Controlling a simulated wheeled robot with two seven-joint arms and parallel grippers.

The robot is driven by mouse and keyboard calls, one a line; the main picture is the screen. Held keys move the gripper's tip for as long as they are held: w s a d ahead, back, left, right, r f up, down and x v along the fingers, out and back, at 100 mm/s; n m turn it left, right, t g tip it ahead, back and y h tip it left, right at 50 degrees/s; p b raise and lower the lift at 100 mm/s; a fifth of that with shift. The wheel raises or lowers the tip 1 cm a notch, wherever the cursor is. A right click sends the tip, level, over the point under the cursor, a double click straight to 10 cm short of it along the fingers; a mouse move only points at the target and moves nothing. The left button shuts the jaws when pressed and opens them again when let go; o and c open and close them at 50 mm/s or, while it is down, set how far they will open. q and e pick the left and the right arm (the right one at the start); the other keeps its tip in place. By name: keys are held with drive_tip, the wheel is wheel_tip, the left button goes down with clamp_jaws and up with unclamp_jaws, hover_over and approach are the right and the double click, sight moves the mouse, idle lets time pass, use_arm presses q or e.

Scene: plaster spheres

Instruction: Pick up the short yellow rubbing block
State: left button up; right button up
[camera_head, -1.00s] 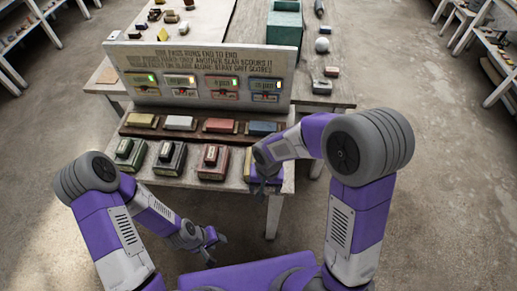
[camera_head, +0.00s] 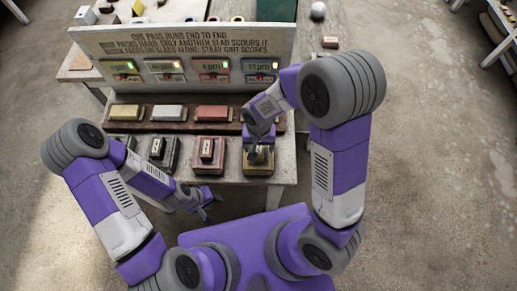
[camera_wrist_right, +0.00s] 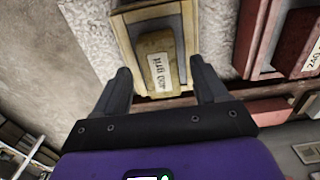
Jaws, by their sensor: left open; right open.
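The short yellow block (camera_wrist_right: 157,50) lies on a larger yellowish slab (camera_wrist_right: 122,28) in the right wrist view. It has a white label that seems to read "400 grit". My right gripper (camera_wrist_right: 159,68) is open, with one finger on each side of the block's near end; I cannot tell whether they touch it. In the head view my right gripper (camera_head: 259,148) is over the yellow slab (camera_head: 258,169) at the right end of the front row, hiding much of the block. My left gripper (camera_head: 207,206) is open and empty, in front of the table.
Red (camera_head: 207,151) and dark (camera_head: 163,151) slabs with small blocks stand to the left in the front row. A sign board (camera_head: 185,50) rises behind the rack.

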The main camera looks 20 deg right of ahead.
sight(259, 148)
wheel_tip(259, 148, down, 2)
drive_tip(key=c, duration=1.2)
drive_tip(key=shift+w, duration=0.1)
drive_tip(key=shift+r, duration=0.15)
wheel_tip(259, 148, up, 10)
drive_tip(key=shift+f+p, duration=0.1)
drive_tip(key=shift+p, duration=0.6)
